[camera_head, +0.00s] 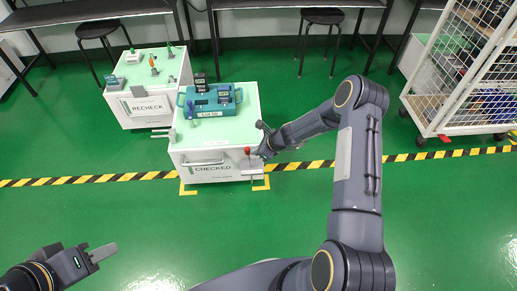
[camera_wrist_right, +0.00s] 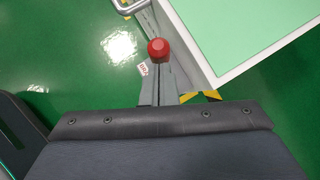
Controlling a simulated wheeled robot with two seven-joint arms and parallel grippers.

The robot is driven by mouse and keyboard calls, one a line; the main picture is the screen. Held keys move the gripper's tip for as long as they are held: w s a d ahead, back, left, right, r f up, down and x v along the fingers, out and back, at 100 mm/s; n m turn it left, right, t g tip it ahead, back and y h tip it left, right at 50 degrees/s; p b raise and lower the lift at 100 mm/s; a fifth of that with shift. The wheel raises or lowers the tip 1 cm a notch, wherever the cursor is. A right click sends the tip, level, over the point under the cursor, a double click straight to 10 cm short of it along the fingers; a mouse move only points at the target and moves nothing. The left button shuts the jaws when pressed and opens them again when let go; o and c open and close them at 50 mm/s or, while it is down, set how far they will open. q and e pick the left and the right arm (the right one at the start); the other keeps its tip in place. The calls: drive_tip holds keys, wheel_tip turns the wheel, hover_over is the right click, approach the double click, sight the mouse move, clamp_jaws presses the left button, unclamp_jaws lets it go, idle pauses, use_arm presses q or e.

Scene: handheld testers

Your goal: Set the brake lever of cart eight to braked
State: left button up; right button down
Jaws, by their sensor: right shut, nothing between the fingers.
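A white cart marked CHECKED (camera_head: 213,172) with a pale green top stands at the middle of the head view. Its lever with a red knob (camera_head: 248,151) is at the front right corner. The knob also shows in the right wrist view (camera_wrist_right: 158,50). My right gripper (camera_head: 262,150) is shut and empty beside the lever. In the right wrist view its fingertips (camera_wrist_right: 157,72) are just below the knob; I cannot tell whether they touch it. My left gripper (camera_head: 108,251) is at the lower left, far from the cart; its jaw opening is unclear. The cart's number is not readable.
A blue-green tester (camera_head: 213,101) lies on the cart top. A second white cart marked RECHECK (camera_head: 147,104) stands behind left. A wire cage trolley (camera_head: 440,115) is at the right. Black stools and tables line the back. The green floor in front is clear.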

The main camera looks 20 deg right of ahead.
drive_tip(key=a, duration=0.2)
drive_tip(key=w+a, duration=0.1)
drive_tip(key=a, duration=0.1)
drive_tip(key=shift+w+a+f, duration=0.1)
drive_tip(key=shift+a, duration=0.1)
